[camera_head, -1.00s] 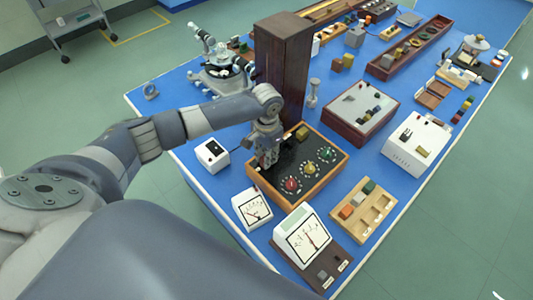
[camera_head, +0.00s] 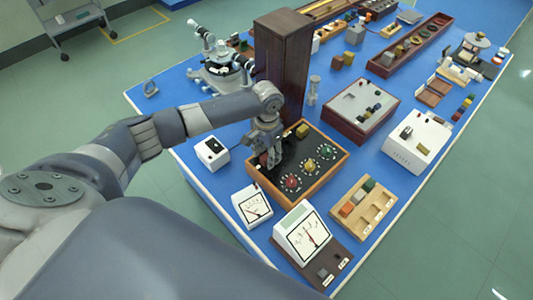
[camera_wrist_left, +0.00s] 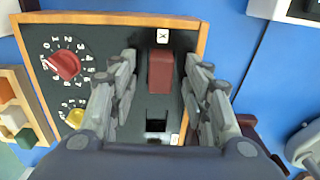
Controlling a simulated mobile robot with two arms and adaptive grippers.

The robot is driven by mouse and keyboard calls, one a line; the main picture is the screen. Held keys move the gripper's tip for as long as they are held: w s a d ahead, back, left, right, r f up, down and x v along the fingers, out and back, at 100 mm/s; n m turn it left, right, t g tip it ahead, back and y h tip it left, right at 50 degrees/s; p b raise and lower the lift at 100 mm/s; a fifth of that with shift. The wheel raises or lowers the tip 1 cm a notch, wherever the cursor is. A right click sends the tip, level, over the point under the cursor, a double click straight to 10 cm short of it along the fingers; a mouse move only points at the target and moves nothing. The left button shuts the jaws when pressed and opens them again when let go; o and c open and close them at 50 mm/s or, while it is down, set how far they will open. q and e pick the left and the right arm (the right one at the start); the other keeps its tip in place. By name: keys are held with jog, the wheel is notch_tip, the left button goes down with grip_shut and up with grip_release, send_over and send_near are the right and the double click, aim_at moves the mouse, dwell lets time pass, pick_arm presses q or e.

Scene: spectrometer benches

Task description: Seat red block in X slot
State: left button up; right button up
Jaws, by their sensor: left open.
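The red block (camera_wrist_left: 161,72) stands on the dark control panel (camera_wrist_left: 118,36) just below the label marked X (camera_wrist_left: 162,36), where it covers the slot. How deep it sits cannot be told. My left gripper (camera_wrist_left: 158,88) is open, with one finger on each side of the block and visible gaps between. An empty dark slot (camera_wrist_left: 157,127) shows nearer my wrist, with a partly hidden label beside it. In the head view my left gripper (camera_head: 269,160) points down over the left part of the wood-framed panel (camera_head: 325,180) and hides the block. My right gripper is not in view.
A red knob (camera_wrist_left: 64,65) and a yellow knob (camera_wrist_left: 75,117) are on the panel. A tall dark wooden box (camera_head: 282,60) stands close behind my left gripper. Meters (camera_head: 303,236) stand in front, and a wooden tray of colored blocks (camera_head: 378,222) lies to the right.

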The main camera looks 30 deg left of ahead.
pick_arm(q)
notch_tip(320, 180, up, 12)
jog(key=shift+f, duration=0.25)
dwell(0.6)
